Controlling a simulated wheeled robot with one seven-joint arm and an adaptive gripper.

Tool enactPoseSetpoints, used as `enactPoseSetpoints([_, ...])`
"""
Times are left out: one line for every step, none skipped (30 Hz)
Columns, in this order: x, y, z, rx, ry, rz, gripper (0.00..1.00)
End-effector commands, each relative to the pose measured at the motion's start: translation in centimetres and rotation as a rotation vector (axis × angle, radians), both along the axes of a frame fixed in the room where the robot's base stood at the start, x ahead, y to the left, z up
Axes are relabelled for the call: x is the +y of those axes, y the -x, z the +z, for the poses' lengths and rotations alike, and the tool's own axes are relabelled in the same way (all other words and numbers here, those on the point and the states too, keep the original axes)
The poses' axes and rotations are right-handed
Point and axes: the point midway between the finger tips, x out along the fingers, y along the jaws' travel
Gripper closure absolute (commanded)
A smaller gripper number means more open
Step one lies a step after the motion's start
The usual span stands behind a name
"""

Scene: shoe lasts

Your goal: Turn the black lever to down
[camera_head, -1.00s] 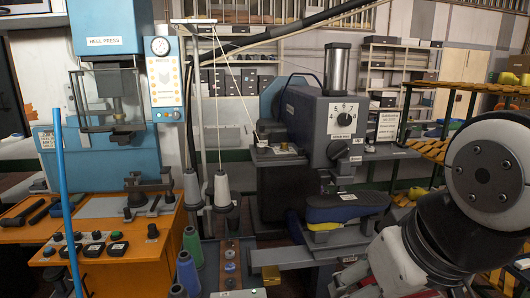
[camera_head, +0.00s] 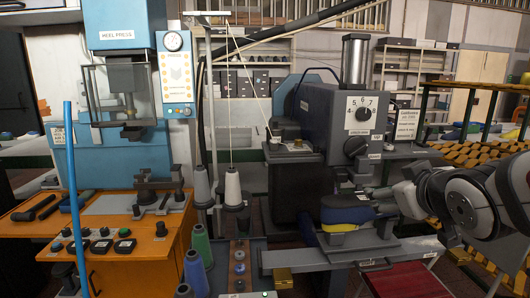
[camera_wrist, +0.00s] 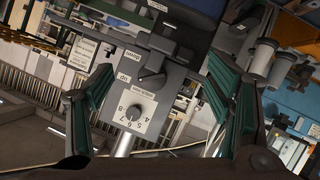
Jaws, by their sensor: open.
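The black lever (camera_head: 355,146) sits on the front of a grey machine, below a numbered dial. In the wrist view, the black lever (camera_wrist: 151,72) appears on the grey panel beside labels reading Up and Down. That view is strongly rotated, and I cannot tell exactly which label the lever points to. My gripper (camera_wrist: 158,68) is open, with its green-padded fingers spread to either side of the panel in the picture. Nothing is between the pads, and the lever appears beyond them, apart. In the head view, my arm reaches in from the right.
The numbered dial (camera_wrist: 134,112) is close to the lever. A blue and yellow shoe last (camera_head: 345,212) stands on the machine's lower support. Thread cones (camera_head: 233,187) and an orange heel press bench (camera_head: 150,250) stand left. A red surface (camera_head: 405,280) lies below my arm.

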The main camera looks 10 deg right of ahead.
Motion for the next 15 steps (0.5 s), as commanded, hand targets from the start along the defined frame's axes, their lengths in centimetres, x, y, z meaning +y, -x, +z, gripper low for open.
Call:
enactPoseSetpoints([-0.9,-1.3,-0.4,-0.039,0.031,0.016,0.27])
enactPoseSetpoints([-1.3,-2.0,-0.3,-0.069,0.053,0.032,0.27])
enactPoseSetpoints([-1.6,-2.8,-0.1,-0.11,0.081,0.055,0.27])
enactPoseSetpoints([-1.9,-3.4,0.0,-0.139,0.1,0.072,0.27])
enactPoseSetpoints([-2.1,-3.9,0.1,-0.167,0.118,0.09,0.27])
enactPoseSetpoints([-2.3,-4.5,0.2,-0.203,0.14,0.114,0.27])
enactPoseSetpoints([-2.4,-4.8,0.3,-0.23,0.155,0.131,0.27])
enactPoseSetpoints([-2.5,-5.1,0.3,-0.252,0.168,0.149,0.27])
enactPoseSetpoints([-2.6,-5.4,0.4,-0.283,0.184,0.168,0.27])
enactPoseSetpoints([-2.6,-5.6,0.5,-0.303,0.193,0.183,0.27])
enactPoseSetpoints([-2.6,-5.8,0.5,-0.32,0.202,0.196,0.27])
enactPoseSetpoints([-2.6,-5.9,0.6,-0.342,0.211,0.211,0.27])
enactPoseSetpoints([-2.5,-6.0,0.7,-0.355,0.215,0.221,0.27])
enactPoseSetpoints([-2.5,-6.0,0.7,-0.367,0.22,0.229,0.27])
enactPoseSetpoints([-2.4,-6.1,0.8,-0.379,0.224,0.238,0.27])
